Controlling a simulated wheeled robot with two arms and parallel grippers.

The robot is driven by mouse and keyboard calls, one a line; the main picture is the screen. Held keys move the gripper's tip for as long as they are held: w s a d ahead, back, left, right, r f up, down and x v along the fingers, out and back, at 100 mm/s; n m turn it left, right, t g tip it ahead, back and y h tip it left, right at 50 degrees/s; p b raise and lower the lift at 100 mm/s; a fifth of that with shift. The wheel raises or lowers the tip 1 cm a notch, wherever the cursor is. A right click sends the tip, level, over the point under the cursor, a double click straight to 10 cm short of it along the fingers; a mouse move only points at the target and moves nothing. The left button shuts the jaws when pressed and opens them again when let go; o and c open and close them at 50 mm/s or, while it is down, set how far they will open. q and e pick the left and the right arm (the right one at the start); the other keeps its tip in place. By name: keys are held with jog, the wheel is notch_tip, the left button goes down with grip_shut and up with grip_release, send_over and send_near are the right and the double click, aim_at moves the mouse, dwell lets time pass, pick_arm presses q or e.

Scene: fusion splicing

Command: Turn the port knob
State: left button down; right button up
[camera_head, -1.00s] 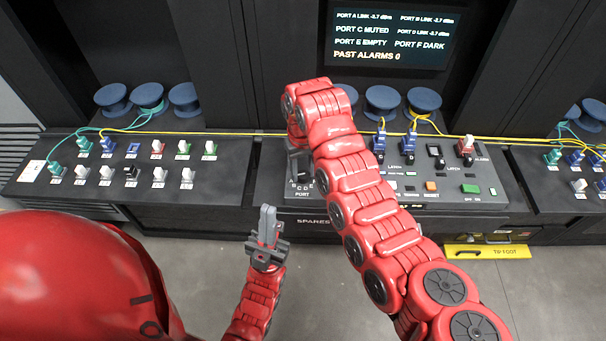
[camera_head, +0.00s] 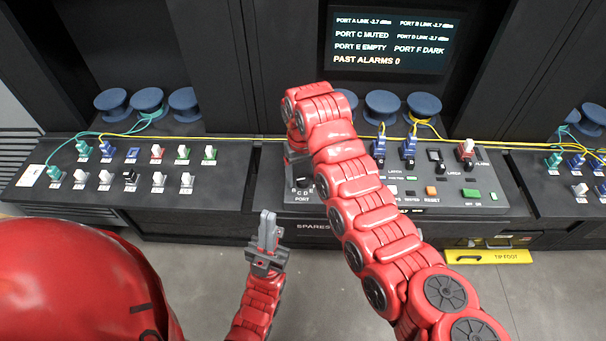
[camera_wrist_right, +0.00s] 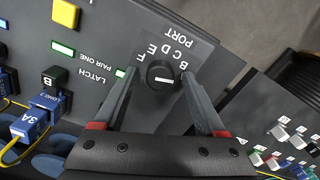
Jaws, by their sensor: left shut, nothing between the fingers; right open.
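The port knob (camera_wrist_right: 160,77) is a round black dial with a white pointer line, on a dark panel in the right wrist view. Letters B to F arc beside it, above the word PORT; A is not visible. The pointer line lies roughly across the picture; I cannot tell which letter it marks. My right gripper (camera_wrist_right: 159,73) is open, its fingers on either side of the knob; contact is unclear. My left gripper (camera_head: 268,233) is shut and empty, in front of the bench.
A screen (camera_head: 393,42) reads PORT C MUTED, PORT E EMPTY, PORT F DARK and PAST ALARMS 0. Blue plugs (camera_head: 408,146), an orange reset button (camera_head: 431,191) and a green button (camera_head: 471,193) share the panel. The left panel (camera_head: 120,205) carries several coloured plugs.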

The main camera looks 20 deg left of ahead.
aim_at(303, 179)
notch_tip(303, 179, up, 17)
jog(key=b, duration=0.2)
jog(key=shift+r, duration=0.2)
dwell(0.5)
